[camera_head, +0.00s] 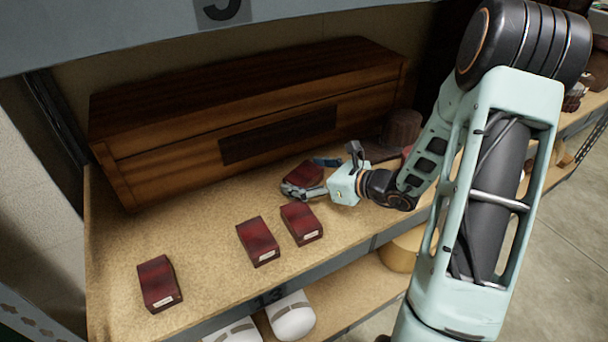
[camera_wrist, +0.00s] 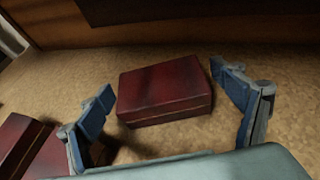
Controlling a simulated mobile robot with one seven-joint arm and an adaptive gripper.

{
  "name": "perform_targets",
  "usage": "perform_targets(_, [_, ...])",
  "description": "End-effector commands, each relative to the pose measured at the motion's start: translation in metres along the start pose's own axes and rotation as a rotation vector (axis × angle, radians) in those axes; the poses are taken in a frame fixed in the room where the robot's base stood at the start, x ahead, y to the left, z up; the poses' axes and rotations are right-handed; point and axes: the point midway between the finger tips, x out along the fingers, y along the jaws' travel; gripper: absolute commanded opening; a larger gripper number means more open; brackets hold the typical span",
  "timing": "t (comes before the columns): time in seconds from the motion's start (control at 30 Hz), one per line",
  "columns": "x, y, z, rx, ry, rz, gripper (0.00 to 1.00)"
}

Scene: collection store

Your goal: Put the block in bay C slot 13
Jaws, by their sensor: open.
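Several dark red blocks with small white labels are on the shelf board. One block (camera_head: 304,174) lies at my gripper; in the wrist view this block (camera_wrist: 165,93) lies between and just beyond the two blue fingertips. My gripper (camera_head: 308,175) is open around it, and in the wrist view the fingers (camera_wrist: 165,100) stand apart on either side, with no clear contact. Three other blocks lie nearer the front: one (camera_head: 301,224), one (camera_head: 258,241) and one (camera_head: 159,284) at far left. Part of another block (camera_wrist: 22,145) shows at lower left in the wrist view.
A long wooden chest (camera_head: 250,115) fills the back of the shelf behind the blocks. A brown round object (camera_head: 402,128) stands right of it. White rolls (camera_head: 291,316) lie on the lower shelf. The board between the far-left block and the others is clear.

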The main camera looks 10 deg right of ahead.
Motion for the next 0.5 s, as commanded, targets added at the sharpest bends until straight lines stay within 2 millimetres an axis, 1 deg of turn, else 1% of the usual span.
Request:
perform_targets(0.17, [-0.001,0.000,0.002,0.000,0.000,0.000,0.86])
perform_targets(0.23, [-0.004,-0.001,0.005,0.000,0.000,-0.001,0.86])
perform_targets(0.37, [-0.027,-0.002,0.005,0.000,0.001,-0.004,0.86])
perform_targets(0.5, [-0.060,-0.002,0.005,0.002,0.001,-0.006,0.86])
